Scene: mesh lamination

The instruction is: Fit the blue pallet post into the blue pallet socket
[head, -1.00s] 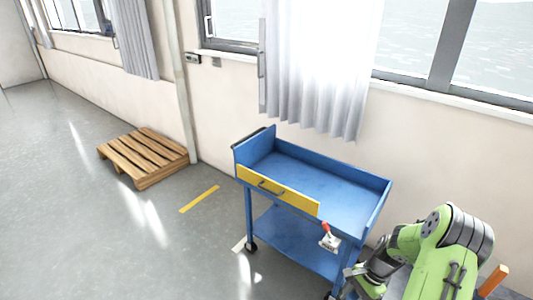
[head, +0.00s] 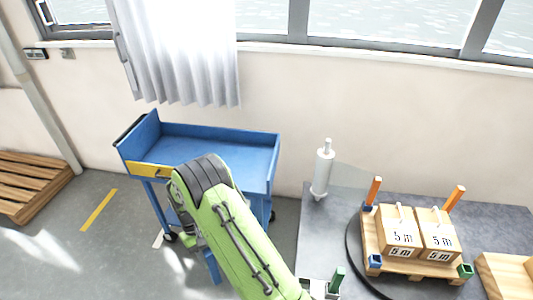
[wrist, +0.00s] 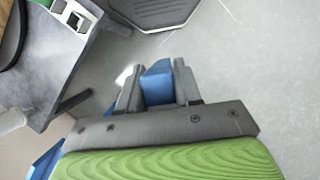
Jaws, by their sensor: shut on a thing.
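My gripper (wrist: 157,80) is shut on the blue post (wrist: 158,88) in the wrist view, with a finger on each side of it. In the head view my green arm hides most of the gripper; the blue post (head: 213,268) shows below it, off the table's left side. The small wooden pallet (head: 412,266) lies on the grey table at the right. Its blue socket (head: 376,261) is at the near left corner and looks empty. The post is well apart from the socket.
Orange posts (head: 374,190) stand at the pallet's far corners. Two boxes marked 5 m (head: 401,236) sit on it. A green socket (head: 466,270) is at its near right. A green post (head: 337,279) stands at the table's front. A white roll (head: 322,170) and a blue cart (head: 250,155) are behind.

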